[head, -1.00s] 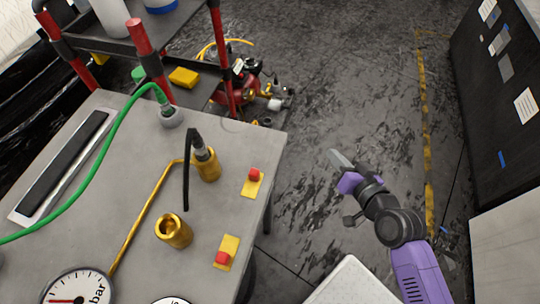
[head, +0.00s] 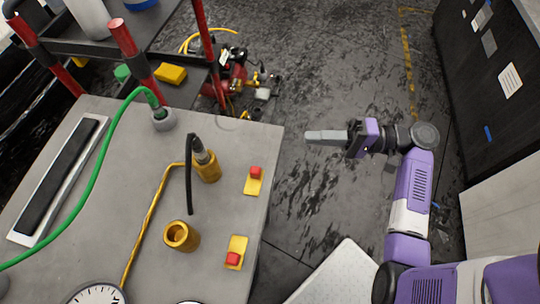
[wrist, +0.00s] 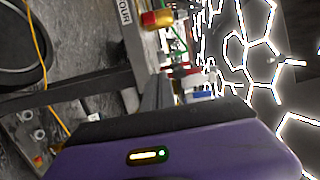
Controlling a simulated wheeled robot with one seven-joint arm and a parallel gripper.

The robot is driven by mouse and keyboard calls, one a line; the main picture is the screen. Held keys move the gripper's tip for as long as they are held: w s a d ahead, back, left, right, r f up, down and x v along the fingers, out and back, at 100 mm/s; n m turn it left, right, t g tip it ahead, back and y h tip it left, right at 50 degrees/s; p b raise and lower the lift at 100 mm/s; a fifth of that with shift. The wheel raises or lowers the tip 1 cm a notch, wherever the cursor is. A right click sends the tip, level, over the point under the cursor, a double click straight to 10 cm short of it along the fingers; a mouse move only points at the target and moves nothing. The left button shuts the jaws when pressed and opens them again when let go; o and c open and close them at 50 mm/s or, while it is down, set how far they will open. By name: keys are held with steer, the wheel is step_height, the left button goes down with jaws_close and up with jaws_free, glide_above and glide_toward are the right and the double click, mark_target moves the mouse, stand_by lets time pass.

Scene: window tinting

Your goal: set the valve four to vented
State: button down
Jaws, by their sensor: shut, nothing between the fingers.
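Two yellow plates with red knobs lie on the grey bench top near its right edge: a far one (head: 254,181) and a near one (head: 237,251). No label on either can be read in the head view. In the wrist view, a yellow and red valve (wrist: 157,18) stands by a label (wrist: 124,13) whose visible letters read "OUR". My gripper (head: 308,137) is shut and empty, off the bench's right side, pointing left. It touches neither plate. Its fingers (wrist: 156,95) also show in the wrist view, apart from the valve.
The bench (head: 130,190) carries a black lever on a brass fitting (head: 207,167), an open brass socket (head: 181,236), a gauge (head: 97,295) and a green hose (head: 97,165). A red compressor (head: 232,80) stands behind.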

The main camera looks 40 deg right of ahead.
mark_target(259, 176)
steer(key=shift+s+a+n+g+y, duration=0.4)
steer(key=shift+s+a+g, duration=0.15)
steer(key=shift+s, duration=0.1)
steer(key=p+x, duration=0.2)
steer(key=x, duration=0.8)
steer(key=shift+w+a+r, duration=0.1)
steer(key=shift+r, duration=0.05)
steer(key=shift+s+a+p, duration=0.35)
steer(key=shift+s+a, duration=0.5)
steer(key=shift+a, duration=0.1)
steer(key=shift+s+a, duration=0.35)
steer(key=shift+a, duration=0.25)
steer(key=shift+s+a+p, duration=0.35)
steer(key=shift+s+a, duration=0.2)
steer(key=shift+a, duration=0.2)
steer(key=shift+s+a+p, duration=0.3)
steer(key=shift+s+a, duration=0.25)
steer(key=shift+a, duration=0.15)
